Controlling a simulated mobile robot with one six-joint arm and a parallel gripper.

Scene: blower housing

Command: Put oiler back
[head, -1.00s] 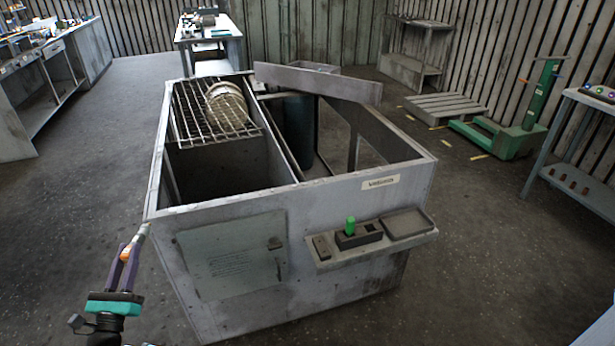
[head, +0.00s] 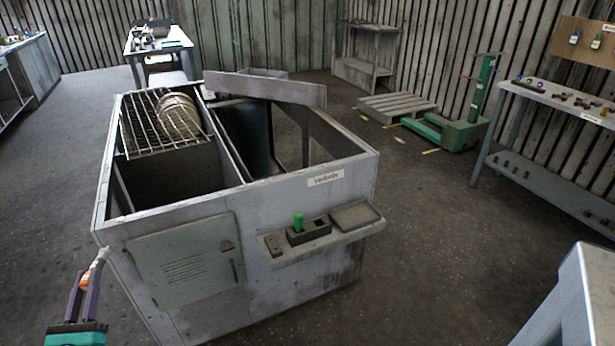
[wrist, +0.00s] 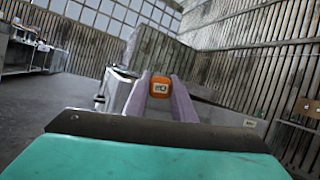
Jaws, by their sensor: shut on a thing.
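My gripper (head: 84,288) is at the lower left of the head view, near the left front corner of the grey housing (head: 185,210). Its purple fingers are shut on the oiler (head: 99,263), a small thing with an orange part and a pale, narrow tip pointing up. In the wrist view the oiler's orange end (wrist: 160,87) with a small label shows between the two fingers (wrist: 162,105). The fingers hide part of it. On the housing's front, a ledge (head: 350,234) carries a dark holder with a green object (head: 298,222), a small block and a shallow tray (head: 355,215).
The housing is open on top, with a wire rack (head: 140,125) holding a round coil and a loose panel (head: 265,87) across its rim. A workbench (head: 560,97) stands at right, and a pale surface (head: 580,290) juts in at lower right. Floor between is clear.

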